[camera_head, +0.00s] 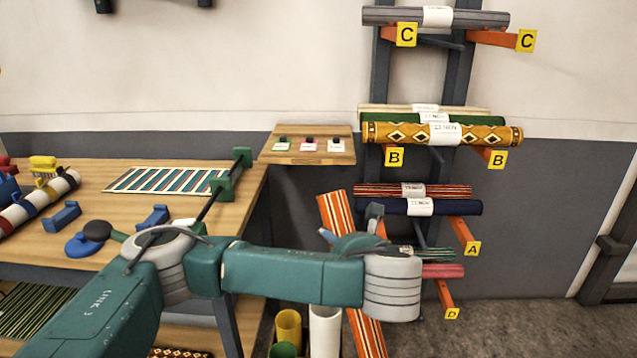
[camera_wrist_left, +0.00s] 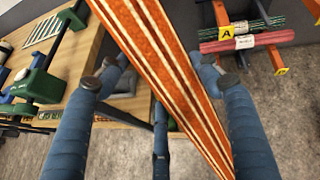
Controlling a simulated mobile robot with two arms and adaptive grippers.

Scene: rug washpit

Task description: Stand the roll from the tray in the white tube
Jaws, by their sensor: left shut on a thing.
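The roll (camera_head: 333,212) is orange with white and dark stripes. My left gripper (camera_head: 352,240) is shut on it, partly hidden behind my own arm. The roll hangs tilted, its top leaning left and its lower part showing below my arm. In the left wrist view the roll (camera_wrist_left: 165,50) runs diagonally between the blue fingers of the gripper (camera_wrist_left: 162,75). The white tube (camera_head: 325,332) stands upright at the bottom of the head view, left of the roll's lower part and apart from it in the picture. Its top is close under my arm; its base is out of frame.
A yellow tube (camera_head: 288,328) and a green tube (camera_head: 283,350) stand left of the white one. A wooden workbench (camera_head: 130,180) is at left. A wall rack (camera_head: 460,70) with several rolls on orange arms rises behind the held roll. Floor (camera_head: 520,320) is clear at right.

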